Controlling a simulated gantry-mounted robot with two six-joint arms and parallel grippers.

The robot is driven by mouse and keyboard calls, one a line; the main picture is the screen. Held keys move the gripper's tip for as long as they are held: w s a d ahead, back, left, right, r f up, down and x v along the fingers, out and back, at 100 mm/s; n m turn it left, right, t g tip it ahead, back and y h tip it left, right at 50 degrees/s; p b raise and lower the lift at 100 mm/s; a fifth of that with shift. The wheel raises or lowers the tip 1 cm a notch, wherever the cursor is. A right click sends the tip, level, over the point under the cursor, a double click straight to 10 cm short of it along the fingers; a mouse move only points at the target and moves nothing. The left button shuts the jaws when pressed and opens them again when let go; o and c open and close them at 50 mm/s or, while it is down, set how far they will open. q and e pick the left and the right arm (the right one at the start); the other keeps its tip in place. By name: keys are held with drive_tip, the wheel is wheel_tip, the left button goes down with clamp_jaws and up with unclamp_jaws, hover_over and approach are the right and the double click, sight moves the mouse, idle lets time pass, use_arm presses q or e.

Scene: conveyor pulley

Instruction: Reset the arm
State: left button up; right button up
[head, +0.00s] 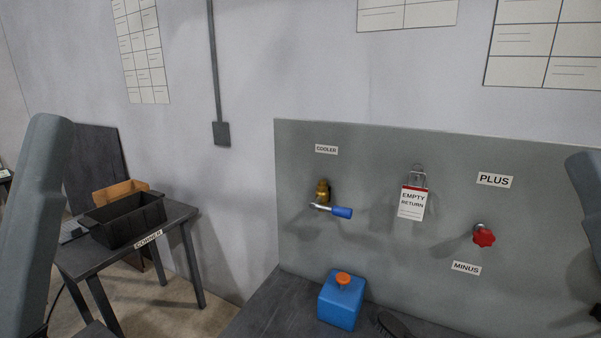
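The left arm is mine and shows as a grey link (35,225) at the left edge; its gripper is not visible. My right arm shows as a grey link (585,200) at the right edge; its gripper is not clearly visible. A grey panel (370,250) stands ahead. On it are a brass valve with a blue lever (341,212) under a COOLER label, a hanging EMPTY RETURN tag (412,204), and a red knob (484,237) between PLUS and MINUS labels. No gripper is seen touching any of these.
A blue can with an orange cap (340,300) stands on the dark bench (270,310) beside a dark brush-like object (394,325). A black bin (122,218) and a brown box (120,190) sit on the CORNER table (178,215) at left. Floor shows between table and bench.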

use_arm(q)
drive_tip(key=w+f+n+g+y, duration=0.2)
drive_tip(key=w+f+n+y, duration=0.15)
drive_tip(key=n, duration=0.35)
wheel_tip(320, 180, up, 38)
drive_tip(key=p, duration=3.8)
drive_tip(key=shift+a+r+h, duration=0.25)
drive_tip(key=shift+a+h, duration=0.15)
drive_tip(key=shift+h, duration=0.05)
